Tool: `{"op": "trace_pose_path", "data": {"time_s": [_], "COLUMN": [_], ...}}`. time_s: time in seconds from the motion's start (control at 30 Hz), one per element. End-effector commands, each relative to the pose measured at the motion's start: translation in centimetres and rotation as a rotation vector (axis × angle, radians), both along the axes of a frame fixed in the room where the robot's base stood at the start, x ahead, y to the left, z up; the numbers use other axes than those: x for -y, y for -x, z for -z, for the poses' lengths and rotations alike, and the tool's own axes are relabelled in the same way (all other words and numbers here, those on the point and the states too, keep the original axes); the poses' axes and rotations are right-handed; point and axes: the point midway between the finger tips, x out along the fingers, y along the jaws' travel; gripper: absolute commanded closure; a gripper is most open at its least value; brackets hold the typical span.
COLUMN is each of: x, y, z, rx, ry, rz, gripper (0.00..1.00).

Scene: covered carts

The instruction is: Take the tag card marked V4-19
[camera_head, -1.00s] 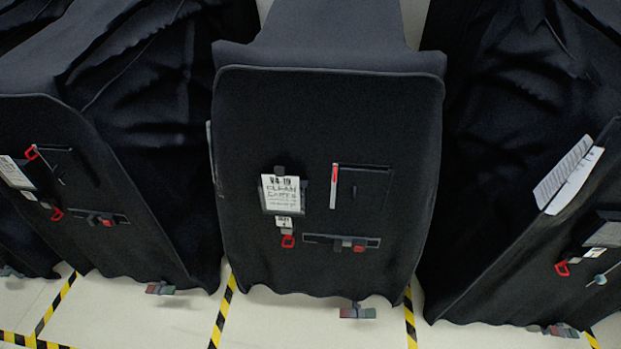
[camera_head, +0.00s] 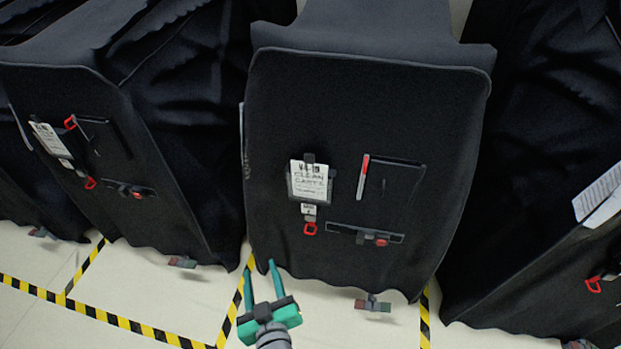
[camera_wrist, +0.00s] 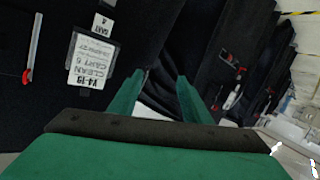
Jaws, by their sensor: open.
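The white tag card marked V4-19 (camera_head: 308,180) hangs in a dark holder on the front of the middle black-covered cart (camera_head: 400,130). In the wrist view the card (camera_wrist: 92,62) appears upside down, left of my fingers. My gripper (camera_head: 261,268), with green fingers, is open and empty, below and left of the card, apart from it. In the wrist view my gripper (camera_wrist: 163,75) shows both fingers spread.
A red-and-white pen (camera_head: 363,177) and a dark pocket (camera_head: 393,185) sit right of the card. A strip with a red piece (camera_head: 365,234) is below. The left cart carries another card (camera_head: 51,139); papers (camera_head: 598,197) hang on the right cart. Striped tape (camera_head: 110,318) marks open floor.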

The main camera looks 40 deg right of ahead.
Motion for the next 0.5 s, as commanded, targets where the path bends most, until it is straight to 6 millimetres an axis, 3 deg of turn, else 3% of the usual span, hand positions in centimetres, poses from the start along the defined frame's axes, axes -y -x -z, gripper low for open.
{"op": "trace_pose_path", "data": {"time_s": [0.03, 0.2, 0.5], "x": [1.1, 5.1, 11.6], "y": [-1.4, -4.4, -7.0], "z": [-1.4, -5.2, -12.9], "rx": [0.012, 0.021, 0.054], "ry": [0.002, -0.006, -0.090], "rz": [0.033, 0.158, 0.393], "gripper": [0.56, 0.56, 0.56]}}
